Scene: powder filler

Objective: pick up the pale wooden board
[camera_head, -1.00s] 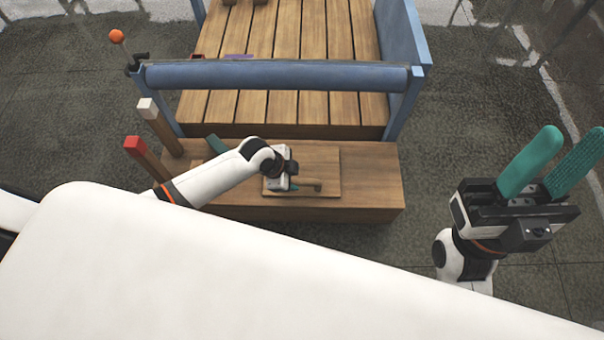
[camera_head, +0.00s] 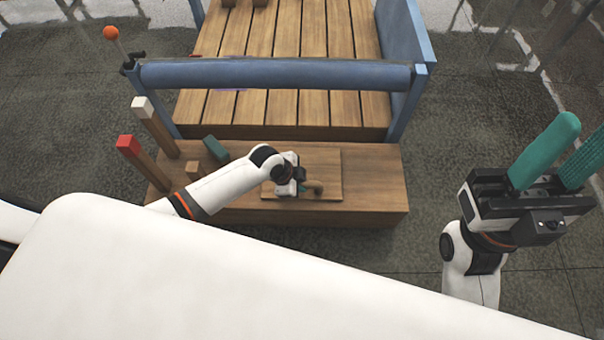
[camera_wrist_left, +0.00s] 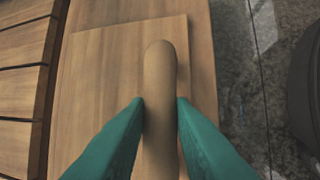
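The pale wooden board (camera_head: 330,160) lies flat on a low wooden bench. A rounded brown handle (camera_head: 317,187) lies over the board; whether it is fixed to it is unclear. My left gripper (camera_head: 303,188) is low over the board at this handle. In the left wrist view, the two green fingers of the left gripper (camera_wrist_left: 160,103) stand on either side of the handle (camera_wrist_left: 160,70), very close to it. Contact is unclear. The board also shows beneath them (camera_wrist_left: 105,75). My right gripper (camera_head: 586,138) is open and empty, away from the bench.
The bench (camera_head: 375,185) also holds a red-topped post (camera_head: 145,165), a white-topped post (camera_head: 160,132), a teal block (camera_head: 216,148) and a small wooden block (camera_head: 194,169). A blue rail (camera_head: 275,75) and slatted deck (camera_head: 290,108) stand behind.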

